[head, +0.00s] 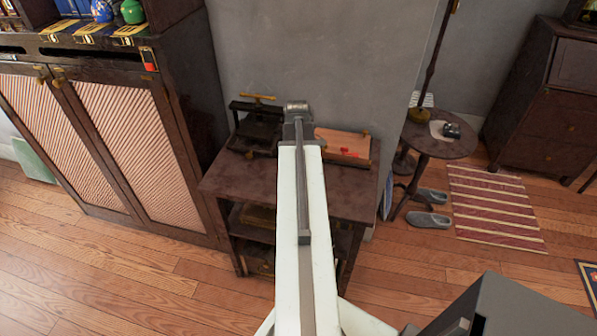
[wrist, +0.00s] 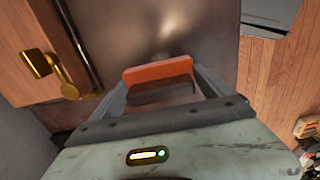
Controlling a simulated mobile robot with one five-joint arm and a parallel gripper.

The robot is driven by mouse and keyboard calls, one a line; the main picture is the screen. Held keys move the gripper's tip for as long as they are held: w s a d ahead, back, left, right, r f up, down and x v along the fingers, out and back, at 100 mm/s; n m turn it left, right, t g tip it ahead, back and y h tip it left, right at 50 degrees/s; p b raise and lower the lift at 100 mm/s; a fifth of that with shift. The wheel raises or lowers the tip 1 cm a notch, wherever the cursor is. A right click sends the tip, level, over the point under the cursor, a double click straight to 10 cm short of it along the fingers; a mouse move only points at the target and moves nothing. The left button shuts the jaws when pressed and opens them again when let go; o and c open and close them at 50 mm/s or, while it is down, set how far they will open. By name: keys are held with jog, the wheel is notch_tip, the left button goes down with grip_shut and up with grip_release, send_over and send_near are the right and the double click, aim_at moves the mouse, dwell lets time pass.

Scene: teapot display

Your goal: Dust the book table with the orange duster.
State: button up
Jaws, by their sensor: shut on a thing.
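My gripper (wrist: 162,84) is shut on the orange duster (wrist: 157,71), whose orange block shows between the two fingers in the wrist view. A dark part shows just beneath the orange. The book table (head: 229,181) is a dark brown table with shelves, in the middle of the head view. My arm reaches over it, hiding its middle, and my wrist hides the fingers and duster there. The brown table top (wrist: 121,30) also shows beyond the duster in the wrist view. I cannot tell whether the duster touches it.
A dark press with a brass handle (head: 257,124) stands at the table's back left. A wooden piece with brass fittings (head: 345,142) stands at the back right. A dark cabinet (head: 120,140) is left; a round side table (head: 440,144) and grey slippers (head: 428,220) are right.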

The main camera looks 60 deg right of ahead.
jog(key=shift+r+p, duration=2.65)
jog(key=shift+r, duration=0.25)
notch_tip(320, 180, up, 3)
jog(key=p, duration=0.3)
jog(key=shift+r, duration=0.1)
